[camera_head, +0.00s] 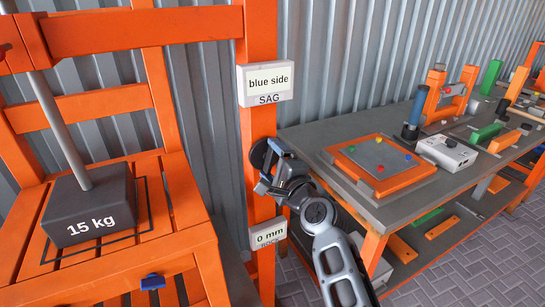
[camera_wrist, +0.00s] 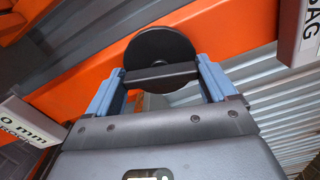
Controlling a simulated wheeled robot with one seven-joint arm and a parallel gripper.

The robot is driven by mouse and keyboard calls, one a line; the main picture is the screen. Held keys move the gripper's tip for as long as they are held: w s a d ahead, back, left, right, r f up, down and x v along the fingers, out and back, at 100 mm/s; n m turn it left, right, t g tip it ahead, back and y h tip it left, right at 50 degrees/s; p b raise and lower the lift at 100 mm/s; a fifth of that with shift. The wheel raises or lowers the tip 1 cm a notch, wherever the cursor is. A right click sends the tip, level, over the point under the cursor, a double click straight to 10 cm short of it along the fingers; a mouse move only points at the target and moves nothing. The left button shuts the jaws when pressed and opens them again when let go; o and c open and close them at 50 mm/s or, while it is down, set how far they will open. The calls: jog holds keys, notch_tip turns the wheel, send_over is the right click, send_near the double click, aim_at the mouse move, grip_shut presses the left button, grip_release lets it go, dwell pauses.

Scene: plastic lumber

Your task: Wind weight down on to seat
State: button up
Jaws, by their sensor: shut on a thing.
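The dark weight (camera_head: 88,210), marked 15 kg, hangs from a grey rod (camera_head: 62,130). It is at or very close to the slatted orange seat (camera_head: 165,215), inside a dark outline; I cannot tell whether it touches. A black round crank wheel (camera_head: 259,154) is on the orange post (camera_head: 257,120); it also shows in the wrist view (camera_wrist: 160,45). My gripper (camera_head: 270,168) is at the wheel. In the wrist view my gripper (camera_wrist: 161,76) is shut on the wheel's dark bar-shaped handle (camera_wrist: 161,77), with a blue finger at each end.
A sign reading "blue side" and SAG (camera_head: 265,82) is above the wheel. A "0 mm" sign (camera_head: 268,235) is below it. A blue piece (camera_head: 153,282) is at the seat's front edge. A grey workbench (camera_head: 330,140) with an orange-framed board (camera_head: 380,165) stands at right.

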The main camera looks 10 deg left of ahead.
jog(key=shift+f+m+p, duration=0.1)
jog(key=shift+m+p, duration=0.35)
jog(key=shift+m, duration=0.65)
jog(key=o, duration=0.8)
jog(key=shift+o, duration=0.2)
jog(key=shift+s+d, duration=0.1)
jog(key=v, duration=0.7)
jog(key=shift+s+d, duration=0.15)
jog(key=shift+s, duration=0.1)
